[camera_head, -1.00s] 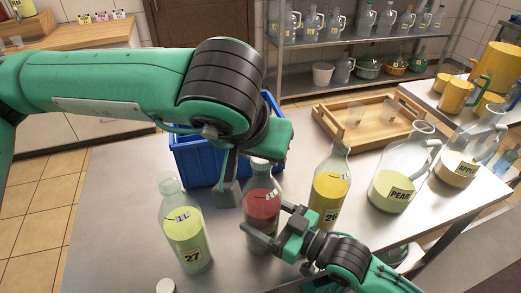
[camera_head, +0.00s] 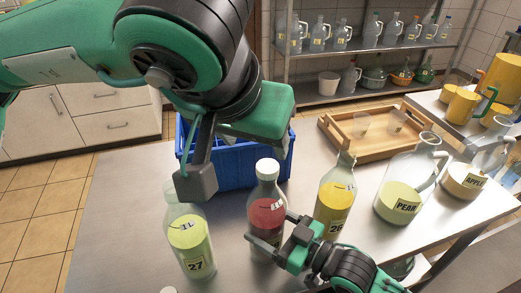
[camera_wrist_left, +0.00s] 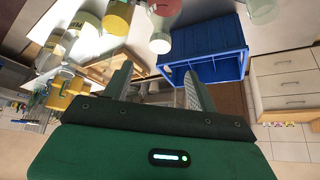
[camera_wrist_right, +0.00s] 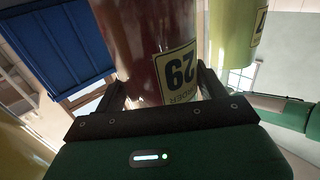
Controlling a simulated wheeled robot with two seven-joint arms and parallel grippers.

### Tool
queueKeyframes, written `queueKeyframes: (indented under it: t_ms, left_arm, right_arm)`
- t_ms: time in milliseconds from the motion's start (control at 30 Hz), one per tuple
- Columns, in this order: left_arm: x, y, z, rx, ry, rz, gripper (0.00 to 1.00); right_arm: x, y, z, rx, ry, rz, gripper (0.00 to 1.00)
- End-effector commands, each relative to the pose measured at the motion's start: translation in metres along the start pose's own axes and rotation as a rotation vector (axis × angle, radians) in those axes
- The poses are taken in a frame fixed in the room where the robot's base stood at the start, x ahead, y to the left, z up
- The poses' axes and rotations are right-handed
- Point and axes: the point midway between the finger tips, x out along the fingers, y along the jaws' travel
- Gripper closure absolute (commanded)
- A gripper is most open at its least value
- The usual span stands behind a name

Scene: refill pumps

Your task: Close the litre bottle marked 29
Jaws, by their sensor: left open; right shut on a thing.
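The litre bottle marked 29 (camera_head: 266,215) holds red liquid and stands upright on the table. Its label (camera_wrist_right: 176,72) shows in the right wrist view. A white cap (camera_head: 267,169) sits on top of its neck; how tightly it is on cannot be told. The cap also shows in the left wrist view (camera_wrist_left: 160,43). My right gripper (camera_head: 270,230) is shut around the bottle's body from the front right. My left gripper (camera_head: 198,178) is open and empty, raised to the left of the bottle, in front of bottle 27's top; its jaws show apart in the left wrist view (camera_wrist_left: 155,82).
The bottle marked 27 (camera_head: 189,237) stands close on the left, a yellow bottle (camera_head: 335,201) close on the right. A blue crate (camera_head: 235,165) is behind. A loose white cap (camera_head: 169,290) lies at the front edge. A PEAR jug (camera_head: 400,200) and a wooden tray (camera_head: 370,150) are on the right.

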Motion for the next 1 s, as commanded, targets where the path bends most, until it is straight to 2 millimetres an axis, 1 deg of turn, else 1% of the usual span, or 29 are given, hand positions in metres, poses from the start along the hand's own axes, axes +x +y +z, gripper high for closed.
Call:
queueKeyframes:
  t_ms: [33,100,200,500,533,600,633,667,1000]
  left_arm:
    - [-0.008,0.0,-0.001,-0.001,0.002,0.001,0.41]
    - [-0.015,0.0,-0.001,-0.001,0.002,0.0,0.41]
    - [-0.021,0.0,0.0,0.0,0.0,0.0,0.41]
    - [-0.024,0.0,0.0,0.0,0.0,0.0,0.41]
    - [-0.024,0.0,0.0,0.0,0.0,0.0,0.41]
    - [-0.024,0.0,0.0,0.0,0.0,0.0,0.41]
    - [-0.023,0.0,0.0,0.0,-0.001,0.0,0.41]
    - [-0.023,0.0,0.0,0.0,0.0,0.0,0.41]
    - [-0.023,0.0,0.0,0.0,-0.001,0.0,0.41]
  right_arm:
    - [0.0,0.0,0.0,0.0,0.001,0.0,0.91]
    - [0.0,0.0,0.0,0.0,0.001,0.0,0.91]
    - [0.0,0.0,0.0,0.0,0.001,0.0,0.91]
    - [0.0,0.0,0.0,0.0,0.001,0.0,0.91]
    - [0.0,0.0,0.0,0.0,0.001,0.0,0.23]
    - [0.0,0.0,0.0,0.0,0.001,0.0,0.1]
    - [0.0,0.0,0.0,0.0,0.001,0.0,0.04]
    - [0.0,0.0,0.0,0.0,0.001,0.0,0.02]
    - [-0.003,0.0,0.0,0.0,0.0,0.0,0.02]
